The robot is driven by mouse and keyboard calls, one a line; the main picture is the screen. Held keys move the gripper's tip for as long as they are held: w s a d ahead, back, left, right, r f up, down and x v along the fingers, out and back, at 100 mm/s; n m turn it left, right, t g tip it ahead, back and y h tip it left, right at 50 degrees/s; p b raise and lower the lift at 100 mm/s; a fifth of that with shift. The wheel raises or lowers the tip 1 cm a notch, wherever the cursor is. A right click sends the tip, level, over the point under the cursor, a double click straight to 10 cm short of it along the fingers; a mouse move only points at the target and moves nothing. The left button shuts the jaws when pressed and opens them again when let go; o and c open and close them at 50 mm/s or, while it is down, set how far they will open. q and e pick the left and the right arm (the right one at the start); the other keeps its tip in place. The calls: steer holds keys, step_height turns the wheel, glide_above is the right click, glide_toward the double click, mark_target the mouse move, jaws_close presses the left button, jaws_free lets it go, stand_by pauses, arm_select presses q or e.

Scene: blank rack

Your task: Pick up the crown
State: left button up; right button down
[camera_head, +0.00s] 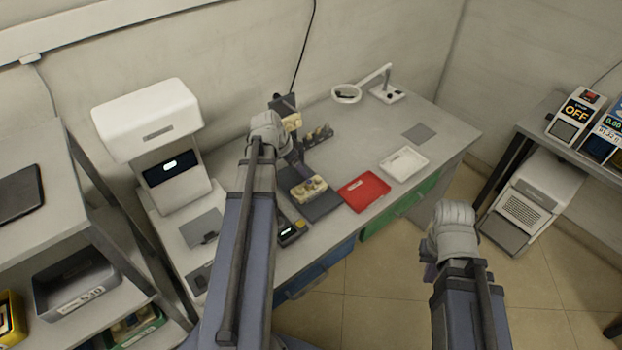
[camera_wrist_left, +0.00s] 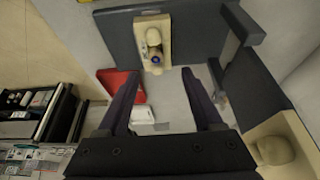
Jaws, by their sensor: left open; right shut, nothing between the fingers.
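No crown can be told for sure. In the left wrist view a cream block (camera_wrist_left: 143,27) carries small pale pieces and a blue-ringed spot (camera_wrist_left: 155,59), lying just past and between my left fingertips. My left gripper (camera_wrist_left: 160,76) is open, with nothing between its fingers. In the head view my left arm reaches over the bench and hides most of that gripper. A cream model block (camera_head: 308,187) sits on a dark tray beside it. My right gripper (camera_head: 430,272) is shut and empty, in front of the bench and above the floor.
A dark stand (camera_wrist_left: 105,40) surrounds the cream block, with another cream block (camera_wrist_left: 290,145) at lower right. On the bench are a red tray (camera_head: 363,192), a white tray (camera_head: 404,163), a magnifier (camera_head: 346,93) and a white machine (camera_head: 150,120). The bench's right end is mostly clear.

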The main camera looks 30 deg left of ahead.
mark_target(308, 182)
arm_select(q)
steer(key=shift+d+b+x, duration=0.15)
steer(key=shift+b+x, duration=1.75)
steer(key=shift+x, duration=0.1)
steer(key=shift+d+b+x, duration=0.15)
steer(key=shift+b+x, duration=1.7)
steer(key=shift+x, duration=0.15)
steer(key=shift+s+r, duration=0.1)
steer(key=shift+s, duration=0.15)
steer(key=shift+c, duration=0.3)
jaws_close()
